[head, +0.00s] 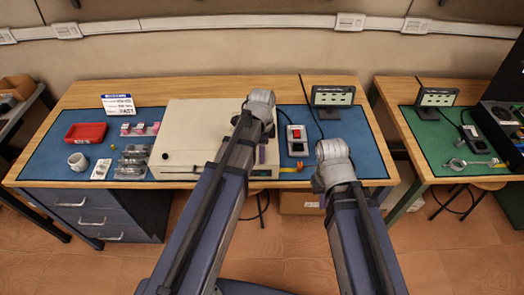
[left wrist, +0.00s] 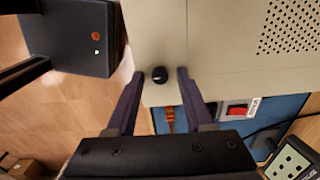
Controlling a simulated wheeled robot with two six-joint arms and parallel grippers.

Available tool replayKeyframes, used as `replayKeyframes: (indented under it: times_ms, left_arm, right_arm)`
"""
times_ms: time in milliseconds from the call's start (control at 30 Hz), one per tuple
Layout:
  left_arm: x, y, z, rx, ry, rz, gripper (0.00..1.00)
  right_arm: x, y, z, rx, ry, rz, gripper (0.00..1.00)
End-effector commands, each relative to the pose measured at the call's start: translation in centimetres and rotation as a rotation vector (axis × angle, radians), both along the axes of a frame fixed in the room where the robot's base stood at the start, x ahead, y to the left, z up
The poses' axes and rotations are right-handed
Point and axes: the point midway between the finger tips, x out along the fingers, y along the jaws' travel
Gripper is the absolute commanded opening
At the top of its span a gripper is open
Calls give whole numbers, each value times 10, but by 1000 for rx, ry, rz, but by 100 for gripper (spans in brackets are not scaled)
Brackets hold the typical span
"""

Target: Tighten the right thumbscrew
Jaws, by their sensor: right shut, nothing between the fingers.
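The beige case (head: 205,120) stands on the blue mat, with a small dark thumbscrew (head: 165,156) on the left of its front. The right thumbscrew (left wrist: 159,74) is a black round knob near the case edge in the left wrist view. My left gripper (left wrist: 160,75) is open, its two fingertips on either side of this knob with a gap at each side. In the head view my left gripper (head: 262,153) hides the right thumbscrew. My right gripper (head: 322,185) is shut and empty, right of the case near the table's front edge, mostly hidden by its wrist.
A device with a red switch (head: 296,137) and a dark display panel (head: 333,98) stand right of the case. A red tray (head: 86,132), a white mug (head: 77,161) and clear boxes (head: 132,160) stand left. A green-matted table (head: 440,150) is further right.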

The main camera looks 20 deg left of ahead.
Motion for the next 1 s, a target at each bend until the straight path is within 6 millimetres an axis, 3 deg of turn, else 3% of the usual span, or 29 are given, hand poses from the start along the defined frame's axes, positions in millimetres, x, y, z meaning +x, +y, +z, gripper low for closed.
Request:
replayKeyframes:
  times_ms: [467,1000]
  left_arm:
    - [0,0,9,0,0,1,56]
    - [0,0,74,0,0,0,56]
  right_arm:
    - [0,0,9,0,0,0,0]
    - [0,0,74,0,0,1,0]
